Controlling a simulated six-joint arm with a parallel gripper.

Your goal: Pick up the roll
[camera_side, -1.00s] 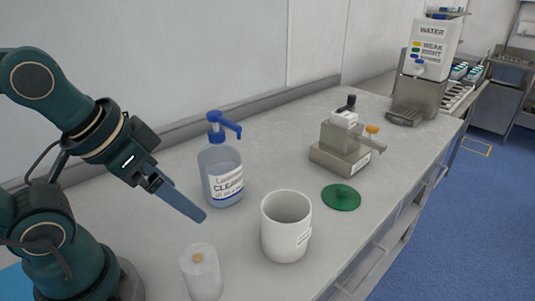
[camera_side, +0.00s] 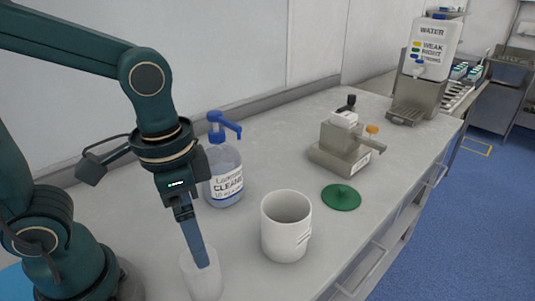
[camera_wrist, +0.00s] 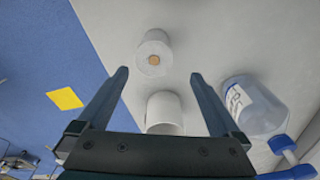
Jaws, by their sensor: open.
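The roll (camera_side: 204,284) is a white upright cylinder at the front of the table, lower middle of the side view. In the wrist view the roll (camera_wrist: 152,48) shows its round end with a brownish core, ahead of and between the fingertip lines. My gripper (camera_side: 203,264) points down, with its fingers overlapping the top of the roll in the side view. In the wrist view my gripper (camera_wrist: 159,75) is open, with nothing held between its fingers. I cannot tell whether a finger touches the roll.
A white pot (camera_side: 284,232) stands right of the roll. A blue-topped cleaner bottle (camera_side: 224,176) stands behind my gripper. A green lid (camera_side: 341,197) lies flat to the right, near a metal device (camera_side: 340,150). A water dispenser (camera_side: 420,75) stands at the far end.

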